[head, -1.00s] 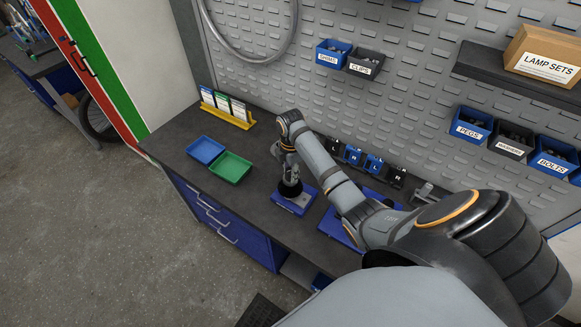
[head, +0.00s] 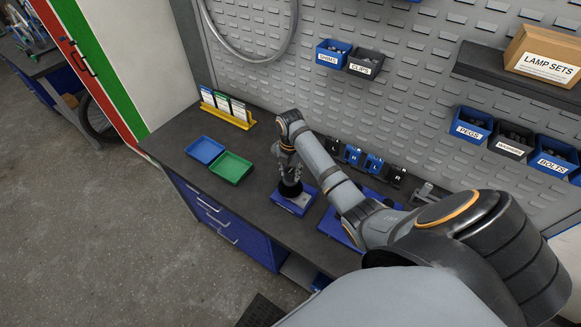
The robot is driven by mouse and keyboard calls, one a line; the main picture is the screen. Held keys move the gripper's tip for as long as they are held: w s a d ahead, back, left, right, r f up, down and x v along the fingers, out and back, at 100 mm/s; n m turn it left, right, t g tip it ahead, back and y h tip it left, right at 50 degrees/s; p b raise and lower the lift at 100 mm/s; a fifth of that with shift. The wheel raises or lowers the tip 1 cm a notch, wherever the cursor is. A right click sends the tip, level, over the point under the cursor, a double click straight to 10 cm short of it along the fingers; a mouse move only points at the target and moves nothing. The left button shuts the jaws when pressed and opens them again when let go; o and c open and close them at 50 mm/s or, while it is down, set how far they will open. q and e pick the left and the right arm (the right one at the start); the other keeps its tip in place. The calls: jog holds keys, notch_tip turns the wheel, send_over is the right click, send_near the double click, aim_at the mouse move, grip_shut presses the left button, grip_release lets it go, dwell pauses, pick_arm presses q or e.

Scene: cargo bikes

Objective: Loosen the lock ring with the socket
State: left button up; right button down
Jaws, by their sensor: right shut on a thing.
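My right gripper (head: 288,176) points down over a small blue block or fixture (head: 294,204) on the grey workbench. It is shut on a dark round thing (head: 290,189), likely the socket, which sits at the top of the blue fixture. The lock ring is hidden under the gripper and this dark piece, so I cannot tell how they meet. My left gripper is not in view.
A blue tray (head: 205,150) and a green tray (head: 231,168) lie left on the bench (head: 188,131). A yellow card stand (head: 226,117) is behind them. Blue and black holders (head: 373,164) stand along the pegboard. Another blue piece (head: 337,226) lies partly under my arm.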

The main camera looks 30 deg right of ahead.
jog(key=shift+s+f, duration=0.15)
jog(key=shift+r, duration=1.05)
jog(key=shift+w, duration=0.2)
jog(key=m, duration=0.5)
jog(key=shift+s, duration=0.1)
jog(key=m, duration=0.6)
jog(key=shift+m, duration=0.3)
jog(key=m, duration=1.4)
jog(key=shift+s, duration=0.1)
